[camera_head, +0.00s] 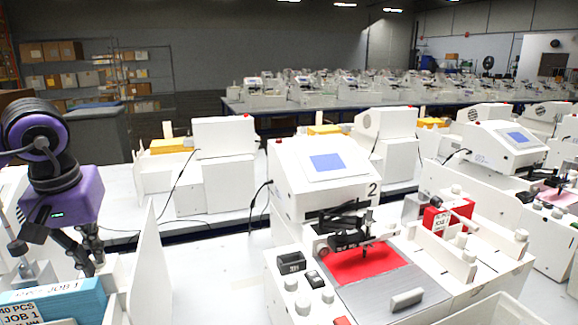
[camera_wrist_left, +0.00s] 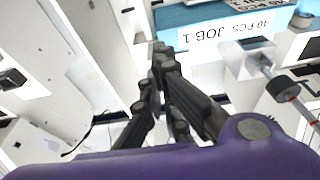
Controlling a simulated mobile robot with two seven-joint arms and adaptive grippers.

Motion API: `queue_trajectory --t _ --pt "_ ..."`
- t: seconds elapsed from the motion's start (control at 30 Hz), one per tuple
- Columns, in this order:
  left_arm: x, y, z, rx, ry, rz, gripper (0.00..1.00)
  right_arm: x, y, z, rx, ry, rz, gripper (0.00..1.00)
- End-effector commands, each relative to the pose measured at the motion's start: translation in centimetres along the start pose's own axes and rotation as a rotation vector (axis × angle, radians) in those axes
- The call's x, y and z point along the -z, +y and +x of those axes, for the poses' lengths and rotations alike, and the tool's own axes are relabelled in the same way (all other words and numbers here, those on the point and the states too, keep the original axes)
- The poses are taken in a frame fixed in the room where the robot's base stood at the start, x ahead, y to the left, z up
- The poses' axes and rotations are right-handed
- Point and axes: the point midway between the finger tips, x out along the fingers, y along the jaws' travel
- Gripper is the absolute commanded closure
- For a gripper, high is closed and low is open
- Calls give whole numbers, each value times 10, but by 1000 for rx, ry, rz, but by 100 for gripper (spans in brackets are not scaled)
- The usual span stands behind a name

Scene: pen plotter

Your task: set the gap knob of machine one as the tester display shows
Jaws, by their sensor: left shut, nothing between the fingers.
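My left gripper (camera_head: 88,266) is at the lower left of the head view, shut and empty, just above and behind a blue stack labelled "JOB 1" (camera_head: 62,302). In the left wrist view its black fingertips (camera_wrist_left: 158,62) are together, close to the same blue stack (camera_wrist_left: 215,18). Near it is a white block with a small shaft and knob (camera_wrist_left: 264,60), and a black round part (camera_wrist_left: 282,88) on a rod. I cannot tell whether either is the gap knob. No tester display with a readable value shows. My right gripper is out of view.
The machine marked "2" (camera_head: 292,193) stands in the middle, with a blue screen and a red pad (camera_head: 365,262). A tall white panel (camera_head: 152,262) stands right of my left gripper. Bare table (camera_head: 205,270) lies between that panel and machine two.

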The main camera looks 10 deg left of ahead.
Motion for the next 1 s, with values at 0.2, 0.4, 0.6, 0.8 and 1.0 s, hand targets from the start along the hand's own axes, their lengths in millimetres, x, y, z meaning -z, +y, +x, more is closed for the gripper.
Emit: queue_trajectory --t 0.2,0.4,0.6,0.8,1.0 --pt "-3 0 13 0 -1 0 100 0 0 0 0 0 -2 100" --pt "-4 0 15 0 -2 0 100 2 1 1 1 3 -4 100" --pt "-5 0 16 0 -4 1 100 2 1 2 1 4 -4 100" --pt "-4 -1 17 1 -6 1 100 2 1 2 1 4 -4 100" --pt "-2 -2 18 1 -7 0 100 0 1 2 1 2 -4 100"
